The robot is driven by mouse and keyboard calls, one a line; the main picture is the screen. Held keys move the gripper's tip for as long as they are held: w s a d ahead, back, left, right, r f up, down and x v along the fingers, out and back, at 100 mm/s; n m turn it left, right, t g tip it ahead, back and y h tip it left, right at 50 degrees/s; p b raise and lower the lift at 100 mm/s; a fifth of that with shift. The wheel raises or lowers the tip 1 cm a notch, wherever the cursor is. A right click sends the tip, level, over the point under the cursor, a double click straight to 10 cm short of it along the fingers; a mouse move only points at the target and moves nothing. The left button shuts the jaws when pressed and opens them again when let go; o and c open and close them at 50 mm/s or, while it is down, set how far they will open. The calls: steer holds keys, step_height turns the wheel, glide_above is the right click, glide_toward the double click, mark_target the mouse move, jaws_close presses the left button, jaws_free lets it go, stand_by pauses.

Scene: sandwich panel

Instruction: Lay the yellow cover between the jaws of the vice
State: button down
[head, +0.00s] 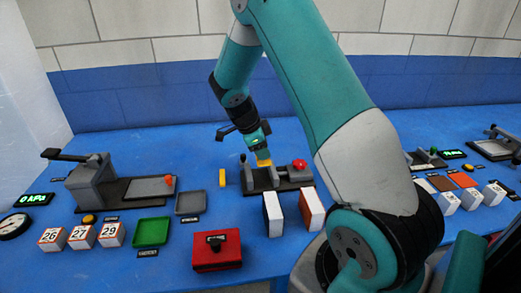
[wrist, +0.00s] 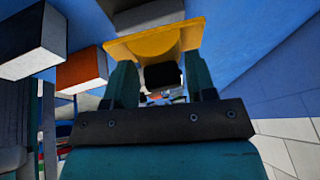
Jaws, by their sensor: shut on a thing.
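My gripper (head: 262,152) points down over the vice and is shut on the yellow cover (head: 264,161). In the wrist view the yellow cover (wrist: 155,45) lies flat across the tips of my two teal fingers (wrist: 160,78). The vice (head: 281,174) has grey jaws on a dark base, with a red knob at its right end. In the head view the cover overlaps the vice's jaws. I cannot tell whether it touches them or is just above. The gap between the jaws is partly hidden.
A yellow upright piece (head: 222,178) stands left of the vice. A white-topped block (head: 272,214) and an orange-brown-sided block (head: 311,208) stand in front of it. A red box (head: 217,255), a green tray (head: 152,232) and a grey tray (head: 190,203) lie to the left.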

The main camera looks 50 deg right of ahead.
steer(key=b, duration=0.3)
glide_above(266, 178)
steer(key=a, duration=0.2)
steer(key=shift+w+d+f, duration=0.1)
steer(key=shift+w+f, duration=0.05)
steer(key=shift+f, duration=1.05)
steer(key=shift+w+f, duration=0.1)
steer(key=shift+f, duration=1.1)
steer(key=shift+a+r, duration=0.1)
steer(key=shift+a, duration=0.1)
steer(key=shift+f, duration=0.2)
steer(key=shift+f+b, duration=0.7)
steer(key=shift+b, duration=0.05)
steer(key=shift+f, duration=0.15)
steer(key=shift+f+b, duration=0.55)
steer(key=shift+b, duration=0.05)
steer(key=shift+f+b, duration=0.2)
steer(key=shift+b, duration=0.1)
steer(key=shift+f, duration=0.25)
